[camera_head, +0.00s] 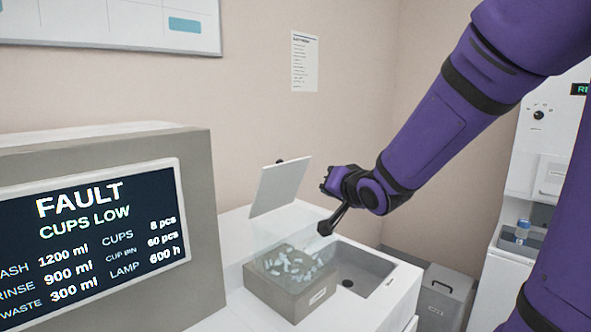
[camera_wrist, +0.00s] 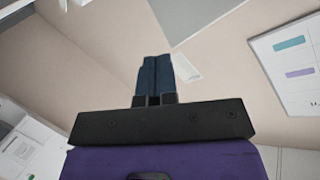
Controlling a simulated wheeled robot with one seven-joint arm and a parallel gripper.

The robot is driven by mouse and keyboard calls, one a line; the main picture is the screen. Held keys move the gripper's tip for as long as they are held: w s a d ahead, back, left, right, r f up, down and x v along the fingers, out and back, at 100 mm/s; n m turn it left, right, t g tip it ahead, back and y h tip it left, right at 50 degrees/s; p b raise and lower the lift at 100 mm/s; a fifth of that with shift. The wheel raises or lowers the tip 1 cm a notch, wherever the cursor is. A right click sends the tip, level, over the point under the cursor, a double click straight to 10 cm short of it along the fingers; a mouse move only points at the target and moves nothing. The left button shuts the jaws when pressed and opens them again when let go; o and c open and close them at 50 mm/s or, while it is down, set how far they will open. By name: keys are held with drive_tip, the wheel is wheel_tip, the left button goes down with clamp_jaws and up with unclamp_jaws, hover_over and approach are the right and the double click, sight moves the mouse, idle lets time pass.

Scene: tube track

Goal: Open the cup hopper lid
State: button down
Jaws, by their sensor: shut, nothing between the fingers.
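A pale flat panel (camera_head: 279,187), which looks like the hopper lid, stands tilted steeply up in the head view, with a small dark knob at its top edge. Below it on the white counter is an open grey-brown box (camera_head: 287,300) with several small pale pieces in it. Clear surfaces seem to stand around there, but their outline is faint. My purple arm reaches in from the right and ends just right of the panel, apparently apart from it. My gripper (camera_wrist: 154,63) is shut and empty in the wrist view, its dark fingers together and pointing toward the wall.
A sink basin (camera_head: 365,270) lies right of the box. A grey display unit (camera_head: 100,160) reading "FAULT, CUPS LOW" fills the left foreground. A grey bin (camera_head: 443,297) stands on the floor at right. A notice (camera_head: 305,62) hangs on the wall.

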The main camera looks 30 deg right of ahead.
sight(289, 163)
wheel_tip(289, 163, down, 4)
drive_tip(key=w+d+m+t+y, duration=0.2)
drive_tip(key=m+t+y, duration=0.4)
drive_tip(key=t+y, duration=0.15)
drive_tip(key=shift+g+y, duration=0.25)
drive_tip(key=shift+g, duration=0.1)
drive_tip(key=x, duration=1.3)
drive_tip(key=shift+w+a+r, duration=0.1)
drive_tip(key=shift+w, duration=0.05)
